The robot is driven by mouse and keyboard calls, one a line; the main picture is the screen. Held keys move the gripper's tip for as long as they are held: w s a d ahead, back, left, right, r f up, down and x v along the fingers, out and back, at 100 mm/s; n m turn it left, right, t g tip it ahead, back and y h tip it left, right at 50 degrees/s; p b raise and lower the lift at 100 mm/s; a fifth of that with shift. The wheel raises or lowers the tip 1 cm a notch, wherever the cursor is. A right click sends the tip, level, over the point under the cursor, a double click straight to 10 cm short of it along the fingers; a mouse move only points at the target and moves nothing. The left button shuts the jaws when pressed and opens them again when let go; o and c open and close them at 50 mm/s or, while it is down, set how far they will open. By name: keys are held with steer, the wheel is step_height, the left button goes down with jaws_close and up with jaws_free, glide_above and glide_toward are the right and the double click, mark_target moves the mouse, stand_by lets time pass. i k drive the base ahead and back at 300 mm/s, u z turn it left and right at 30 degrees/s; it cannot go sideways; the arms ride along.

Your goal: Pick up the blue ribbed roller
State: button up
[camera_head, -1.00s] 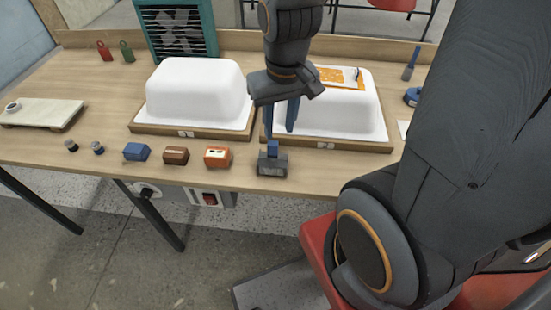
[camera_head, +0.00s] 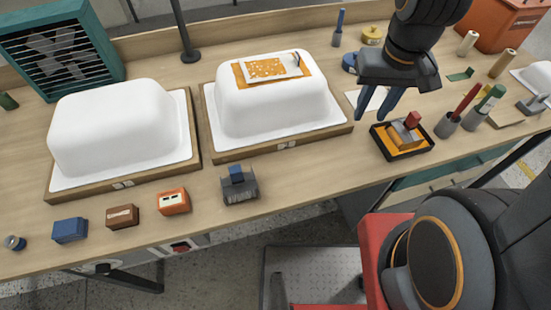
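A blue-handled upright tool (camera_head: 339,27) with a grey lower end stands at the table's back edge; it may be the blue ribbed roller, but ribs are too small to make out. A blue round item (camera_head: 350,62) lies nearer, left of my arm. A dark grey block with a blue top (camera_head: 240,186) stands at the front edge and looks rough-sided. My gripper (camera_head: 371,115) points down with its two fingers apart and nothing visible between them. It shows just left of the black-rimmed tray, apart from all three blue items.
Two white tub shells (camera_head: 125,125) (camera_head: 275,105) on wooden bases fill the left and middle. The black tray (camera_head: 402,153) holds a red-topped tool. Red- and green-handled tools (camera_head: 463,102) (camera_head: 488,98) stand at right. A blue block (camera_head: 70,230) sits at front left.

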mark_target(238, 181)
steer(key=z, duration=0.6)
steer(key=k, duration=1.1)
steer(key=u, duration=1.25)
steer(key=i, duration=0.5)
steer(key=z, duration=0.05)
